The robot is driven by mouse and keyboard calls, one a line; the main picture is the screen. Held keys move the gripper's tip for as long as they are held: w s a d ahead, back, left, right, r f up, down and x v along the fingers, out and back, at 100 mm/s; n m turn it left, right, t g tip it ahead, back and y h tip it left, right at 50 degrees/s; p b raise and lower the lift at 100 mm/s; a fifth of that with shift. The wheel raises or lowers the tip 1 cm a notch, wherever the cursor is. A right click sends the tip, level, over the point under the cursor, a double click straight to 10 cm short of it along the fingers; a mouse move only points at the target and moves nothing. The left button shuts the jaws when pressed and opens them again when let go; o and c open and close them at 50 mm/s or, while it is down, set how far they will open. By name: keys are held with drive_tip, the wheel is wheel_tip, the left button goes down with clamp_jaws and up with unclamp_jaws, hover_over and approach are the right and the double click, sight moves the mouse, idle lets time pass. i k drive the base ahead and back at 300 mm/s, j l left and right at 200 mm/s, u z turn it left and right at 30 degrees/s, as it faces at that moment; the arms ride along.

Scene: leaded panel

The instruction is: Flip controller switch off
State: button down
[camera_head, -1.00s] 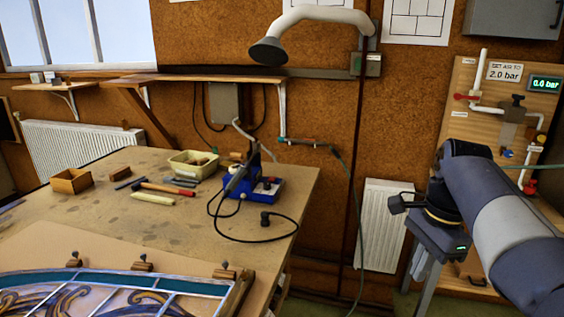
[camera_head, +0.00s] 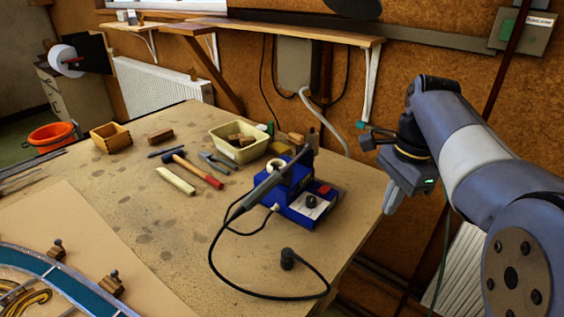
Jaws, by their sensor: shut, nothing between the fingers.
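The blue controller (camera_head: 298,206) of the soldering station stands near the right edge of the workbench. Its sloping front has a black knob (camera_head: 311,201) and a small red switch (camera_head: 325,190); which way the switch is set is too small to tell. The dark soldering iron (camera_head: 262,188) slants across the controller, with its cable looping onto the bench. My gripper (camera_head: 390,207) is shut and empty, pointing down. In the picture it is right of the controller, just beyond the bench edge, and apart from the switch.
The workbench (camera_head: 150,225) holds a cream tub (camera_head: 238,152), a hammer (camera_head: 197,170), a wooden box (camera_head: 111,137) and a black plug (camera_head: 288,259). A leaded panel (camera_head: 50,275) lies at the lower left. A shelf (camera_head: 290,32) with brackets overhangs the back.

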sight(324, 189)
drive_tip(key=i+l+u, duration=0.65)
drive_tip(key=u, duration=0.2)
drive_tip(key=i+l+u, duration=0.15)
drive_tip(key=l+u, duration=0.25)
drive_tip(key=l, duration=0.25)
